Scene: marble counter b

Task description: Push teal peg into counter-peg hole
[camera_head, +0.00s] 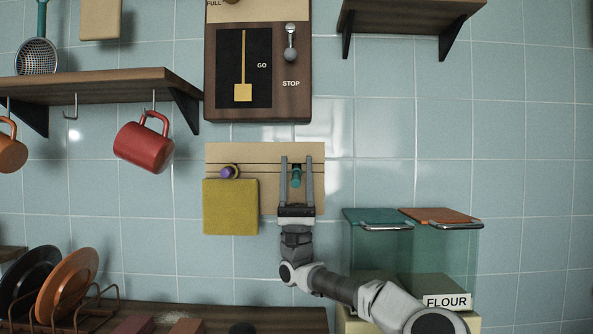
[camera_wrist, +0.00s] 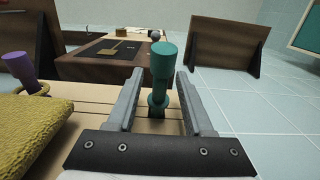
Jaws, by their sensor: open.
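The teal peg (camera_head: 296,177) sticks out of a tan wooden board (camera_head: 265,153) on the tiled wall. In the wrist view the teal peg (camera_wrist: 162,65) stands out from the board, with a teal ring or collar around its base. My gripper (camera_head: 297,160) is open, with one finger on each side of the teal peg. In the wrist view the gripper's fingers (camera_wrist: 158,85) show a gap to the peg on both sides. A purple peg (camera_head: 227,172) with a yellowish ring sits at the board's left. The hole itself is hidden.
A yellow cloth (camera_head: 231,207) hangs below the purple peg, left of my gripper. A red mug (camera_head: 143,146) hangs at left. Lidded glass containers (camera_head: 380,250) stand at lower right near my arm.

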